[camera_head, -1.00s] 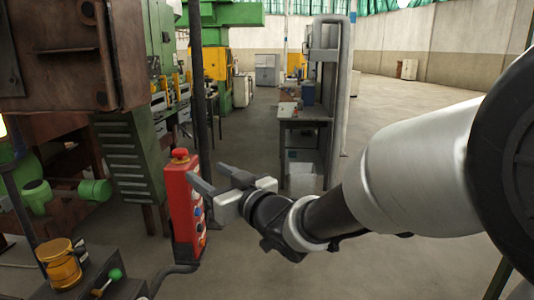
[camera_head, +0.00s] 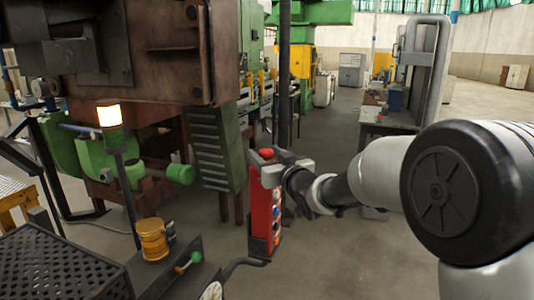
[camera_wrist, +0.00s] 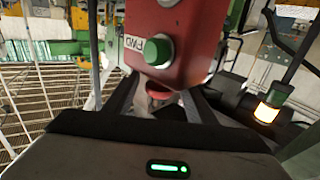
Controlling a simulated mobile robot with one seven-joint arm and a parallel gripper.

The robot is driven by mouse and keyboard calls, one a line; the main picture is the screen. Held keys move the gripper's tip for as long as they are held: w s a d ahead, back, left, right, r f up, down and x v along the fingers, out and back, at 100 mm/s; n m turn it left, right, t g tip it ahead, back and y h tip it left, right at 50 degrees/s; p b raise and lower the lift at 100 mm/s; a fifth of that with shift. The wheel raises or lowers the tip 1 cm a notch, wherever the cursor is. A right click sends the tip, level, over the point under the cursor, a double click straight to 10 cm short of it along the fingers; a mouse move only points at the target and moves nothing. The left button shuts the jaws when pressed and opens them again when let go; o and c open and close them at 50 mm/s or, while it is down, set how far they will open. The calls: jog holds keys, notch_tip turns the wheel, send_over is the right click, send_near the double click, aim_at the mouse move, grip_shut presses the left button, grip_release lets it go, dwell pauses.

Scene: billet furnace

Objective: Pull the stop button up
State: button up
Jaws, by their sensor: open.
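The stop button (camera_head: 266,154) is a red round cap on top of a tall red control box (camera_head: 264,215). My gripper (camera_head: 268,165) is at the top of the box, right by the button, and its fingers are open. In the wrist view the box (camera_wrist: 180,30) appears upside down, with a green FWD button (camera_wrist: 158,50). The stop button (camera_wrist: 158,91) shows there between my two spread fingers (camera_wrist: 158,100), partly hidden. I cannot tell whether either finger touches it.
A dark post (camera_head: 284,80) rises behind the box. A green louvred panel (camera_head: 217,150) is close behind.

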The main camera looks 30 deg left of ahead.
grip_shut()
jog(key=shift+r+b, duration=0.4)
jog(key=shift+r, duration=0.35)
grip_release()
jog(key=b+v, duration=0.2)
jog(key=v, duration=1.5)
jog(key=shift+d, duration=0.15)
